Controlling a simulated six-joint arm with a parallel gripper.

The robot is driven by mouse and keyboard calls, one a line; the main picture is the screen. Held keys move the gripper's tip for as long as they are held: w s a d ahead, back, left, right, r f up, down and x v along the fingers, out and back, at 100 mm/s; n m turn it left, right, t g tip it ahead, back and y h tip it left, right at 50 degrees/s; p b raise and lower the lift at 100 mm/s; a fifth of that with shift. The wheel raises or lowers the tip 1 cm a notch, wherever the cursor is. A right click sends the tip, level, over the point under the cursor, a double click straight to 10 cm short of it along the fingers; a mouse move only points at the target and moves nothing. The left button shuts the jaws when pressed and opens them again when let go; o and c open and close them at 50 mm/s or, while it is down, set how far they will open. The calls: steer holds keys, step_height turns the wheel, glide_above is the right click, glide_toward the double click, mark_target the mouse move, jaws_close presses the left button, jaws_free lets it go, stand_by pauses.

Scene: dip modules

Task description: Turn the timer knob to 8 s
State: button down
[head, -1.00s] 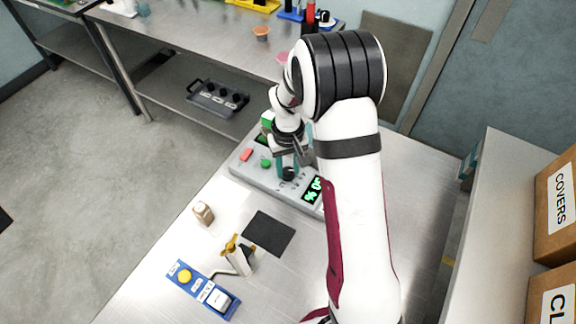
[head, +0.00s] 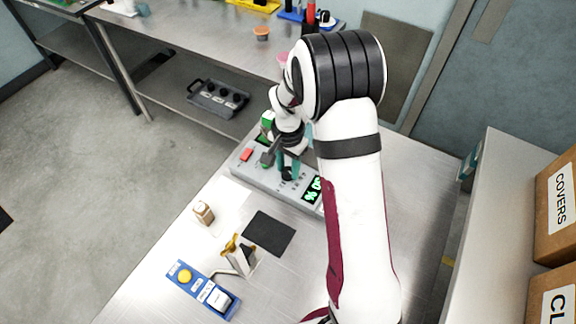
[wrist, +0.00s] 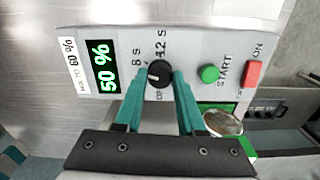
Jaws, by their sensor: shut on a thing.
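The black timer knob (wrist: 158,73) sits on the grey control panel (wrist: 195,50), with "8 s" and "12 s" printed beside it and a partly hidden "OFF" label below. My gripper (wrist: 158,80) is shut on the knob, one teal finger on each side. The knob's small white mark seems to point up and left in the wrist view, roughly towards "8 s"; its exact alignment is hard to tell. In the head view my gripper (head: 288,172) reaches down onto the panel (head: 245,172), and its fingers largely hide the knob.
A green START button (wrist: 209,74) and a red ON switch (wrist: 254,74) lie beside the knob. A green display (wrist: 103,66) reads 50 %, beside a 60 % label (wrist: 70,62). A dark mat (head: 268,234) and a blue switch plate (head: 203,291) lie on the table.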

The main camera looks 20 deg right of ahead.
mark_target(288, 171)
steer(key=shift+m, duration=0.9)
steer(key=c, duration=0.5)
jaws_free()
step_height(288, 171, up, 16)
